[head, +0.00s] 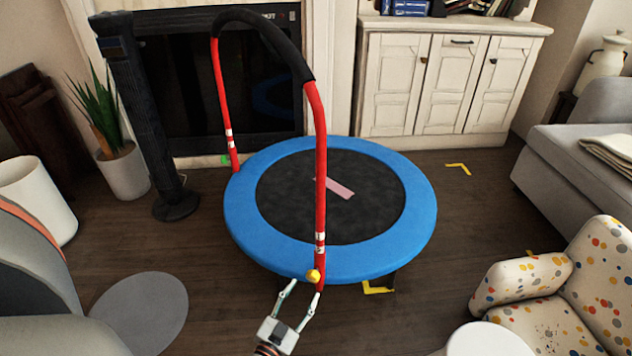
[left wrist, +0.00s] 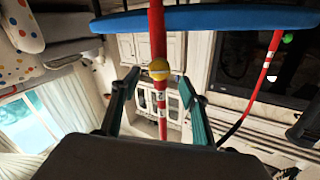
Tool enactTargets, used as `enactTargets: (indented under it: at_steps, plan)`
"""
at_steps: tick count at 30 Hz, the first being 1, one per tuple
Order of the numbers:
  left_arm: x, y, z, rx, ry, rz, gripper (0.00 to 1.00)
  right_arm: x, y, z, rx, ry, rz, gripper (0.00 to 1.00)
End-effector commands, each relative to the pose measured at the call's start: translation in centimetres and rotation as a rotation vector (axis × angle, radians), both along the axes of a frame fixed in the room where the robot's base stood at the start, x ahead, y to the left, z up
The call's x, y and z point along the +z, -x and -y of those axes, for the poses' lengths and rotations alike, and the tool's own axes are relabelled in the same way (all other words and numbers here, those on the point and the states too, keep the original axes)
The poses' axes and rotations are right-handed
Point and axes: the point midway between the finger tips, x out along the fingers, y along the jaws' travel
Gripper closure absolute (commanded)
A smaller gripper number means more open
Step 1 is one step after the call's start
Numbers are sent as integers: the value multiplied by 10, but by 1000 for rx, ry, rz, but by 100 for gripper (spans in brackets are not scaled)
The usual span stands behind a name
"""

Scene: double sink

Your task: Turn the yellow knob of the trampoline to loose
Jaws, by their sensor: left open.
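The blue-rimmed trampoline (head: 412,235) stands on the wood floor, with a red and black handlebar (head: 321,180) rising at its left side. The yellow knob (head: 313,275) sits low on the handlebar's near red post. My left gripper (head: 303,291) is open just in front of the knob, its fingers pointing at the post. In the left wrist view the yellow knob (left wrist: 159,69) shows between the two spread green fingers (left wrist: 159,88), near their tips. No finger clearly touches it. A green knob (head: 226,160) is on the far post. My right gripper is not in view.
A black tower fan (head: 135,110) and a potted plant (head: 121,165) stand at the left. A spotted armchair (head: 540,300) and a grey sofa (head: 570,165) are at the right. A pink strip (head: 334,187) lies on the trampoline mat.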

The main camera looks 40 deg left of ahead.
Motion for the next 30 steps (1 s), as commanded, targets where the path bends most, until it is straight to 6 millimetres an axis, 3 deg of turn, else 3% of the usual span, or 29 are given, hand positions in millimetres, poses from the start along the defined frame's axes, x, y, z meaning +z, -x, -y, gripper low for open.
enactTargets:
  at_steps: [12, 24, 28, 30]
  plan:
    - [-2, -54, -18, -2, -1, -4, 55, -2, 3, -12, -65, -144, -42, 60]
    - [1, -63, -20, -3, 0, -1, 55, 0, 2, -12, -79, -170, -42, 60]
    - [1, -63, -20, -3, 0, -1, 89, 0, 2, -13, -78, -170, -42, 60]
    - [1, -63, -20, -3, 0, -1, 94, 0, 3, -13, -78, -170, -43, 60]
